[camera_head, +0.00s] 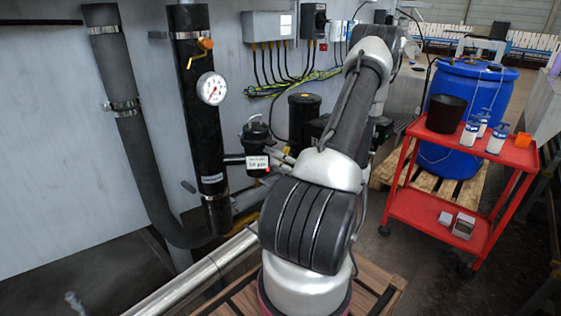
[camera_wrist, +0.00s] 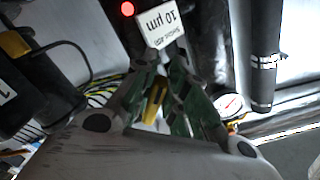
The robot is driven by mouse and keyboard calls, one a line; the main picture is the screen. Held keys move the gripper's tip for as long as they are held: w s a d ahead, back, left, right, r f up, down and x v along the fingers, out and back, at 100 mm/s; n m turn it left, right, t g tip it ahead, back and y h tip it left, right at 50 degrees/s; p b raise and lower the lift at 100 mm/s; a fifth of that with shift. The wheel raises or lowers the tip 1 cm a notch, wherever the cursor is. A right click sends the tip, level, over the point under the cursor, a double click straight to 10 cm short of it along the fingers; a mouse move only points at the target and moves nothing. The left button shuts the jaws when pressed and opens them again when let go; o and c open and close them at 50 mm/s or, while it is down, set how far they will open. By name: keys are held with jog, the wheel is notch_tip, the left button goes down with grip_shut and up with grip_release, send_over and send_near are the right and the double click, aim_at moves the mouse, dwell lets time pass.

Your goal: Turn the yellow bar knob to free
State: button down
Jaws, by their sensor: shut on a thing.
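In the wrist view the yellow bar knob (camera_wrist: 154,100) shows between the green-grey fingers of my gripper (camera_wrist: 167,82), which is shut on it. The bar stands at a slight tilt in that picture. The fingers hide part of it, and its dial marks cannot be read. In the head view my own arm covers the gripper and the knob.
A black filter housing (camera_head: 256,134) with a white label and red light is close by; the label (camera_wrist: 158,22) also shows upside down in the wrist view. A pressure gauge (camera_head: 211,88) is on the dark pipe. A red cart (camera_head: 425,208) stands right.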

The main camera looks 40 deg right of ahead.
jog(key=n, duration=0.4)
jog(key=shift+d+f+n, duration=0.3)
jog(key=shift+d+n, duration=0.1)
dwell(0.5)
jog(key=c, duration=1.5)
grip_release()
jog(key=s, duration=0.8)
jog(key=s+d, duration=0.1)
jog(key=s, duration=0.3)
